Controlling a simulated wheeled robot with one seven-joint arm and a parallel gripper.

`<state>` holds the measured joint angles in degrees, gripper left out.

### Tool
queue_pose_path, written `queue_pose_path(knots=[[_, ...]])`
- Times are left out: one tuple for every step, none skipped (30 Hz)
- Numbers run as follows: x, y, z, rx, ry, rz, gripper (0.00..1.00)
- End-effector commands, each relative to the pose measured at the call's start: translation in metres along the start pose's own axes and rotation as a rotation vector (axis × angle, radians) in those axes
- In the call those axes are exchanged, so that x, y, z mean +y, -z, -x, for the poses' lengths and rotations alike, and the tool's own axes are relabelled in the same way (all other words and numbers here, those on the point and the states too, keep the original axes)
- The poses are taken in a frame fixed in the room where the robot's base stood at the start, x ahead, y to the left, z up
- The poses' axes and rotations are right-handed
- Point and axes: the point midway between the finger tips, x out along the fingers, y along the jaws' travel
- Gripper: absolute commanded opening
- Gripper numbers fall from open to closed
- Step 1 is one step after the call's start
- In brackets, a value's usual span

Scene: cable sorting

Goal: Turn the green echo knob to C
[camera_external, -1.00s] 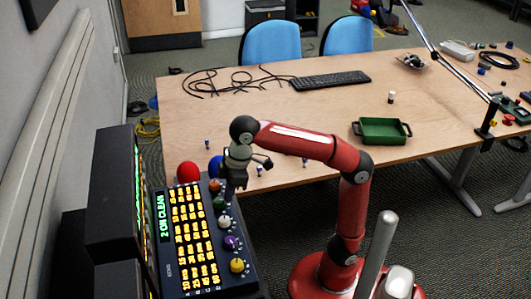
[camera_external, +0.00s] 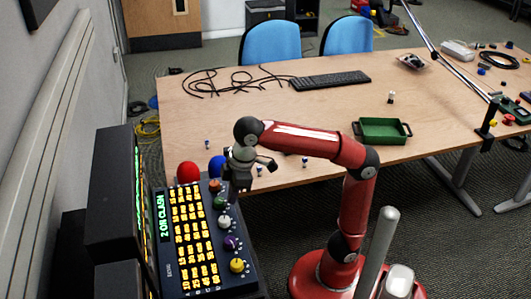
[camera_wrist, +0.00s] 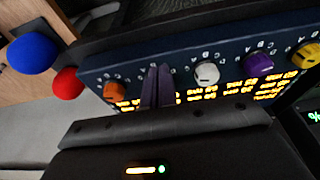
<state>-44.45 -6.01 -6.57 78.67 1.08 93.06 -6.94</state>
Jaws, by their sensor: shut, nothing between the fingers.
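The green knob (camera_external: 220,203) is on the dark control panel (camera_external: 250,285), in the knob column between the orange-brown knob (camera_external: 214,186) and the white knob (camera_external: 224,222). My gripper (camera_external: 241,188) is shut and empty, pointing down just right of and above the green knob in the external view. In the wrist view my shut fingers (camera_wrist: 157,88) stand between the orange knob (camera_wrist: 115,91) and the white knob (camera_wrist: 207,73) and hide the green knob. I cannot read the green knob's pointer or setting.
The purple knob (camera_external: 231,242) and yellow knob (camera_external: 237,265) continue the column. A red ball (camera_external: 188,172) and blue ball (camera_external: 217,166) are at the panel's far end. The dark screen unit (camera_external: 108,195) stands left. The table (camera_external: 310,115) lies beyond.

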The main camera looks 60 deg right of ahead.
Motion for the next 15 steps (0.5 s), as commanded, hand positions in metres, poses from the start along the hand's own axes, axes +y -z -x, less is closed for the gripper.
queue_pose_path(knots=[[0.0, 0.003, 0.007, 0.001, 0.0, 0.0, 0.0], [0.0, 0.004, 0.011, 0.001, 0.0, 0.0, 0.0], [0.0, 0.005, 0.016, 0.0, 0.0, 0.0, 0.0], [0.0, 0.006, 0.02, 0.001, 0.0, 0.001, 0.0], [0.0, 0.007, 0.023, 0.002, 0.0, 0.001, 0.0], [0.0, 0.008, 0.028, 0.001, 0.0, 0.001, 0.0], [0.0, 0.009, 0.03, 0.002, -0.001, 0.001, 0.0], [0.0, 0.01, 0.033, 0.002, -0.001, 0.0, 0.0], [0.0, 0.011, 0.037, 0.001, -0.001, 0.0, 0.0], [0.0, 0.012, 0.04, 0.002, -0.001, 0.0, 0.0], [0.0, 0.012, 0.043, 0.001, -0.001, 0.0, 0.0], [0.0, 0.013, 0.047, 0.002, -0.001, 0.0, 0.0], [0.0, 0.013, 0.049, 0.001, -0.001, 0.0, 0.0], [0.0, 0.014, 0.051, 0.001, 0.0, 0.001, 0.0], [0.0, 0.014, 0.052, 0.0, 0.0, 0.001, 0.0]])
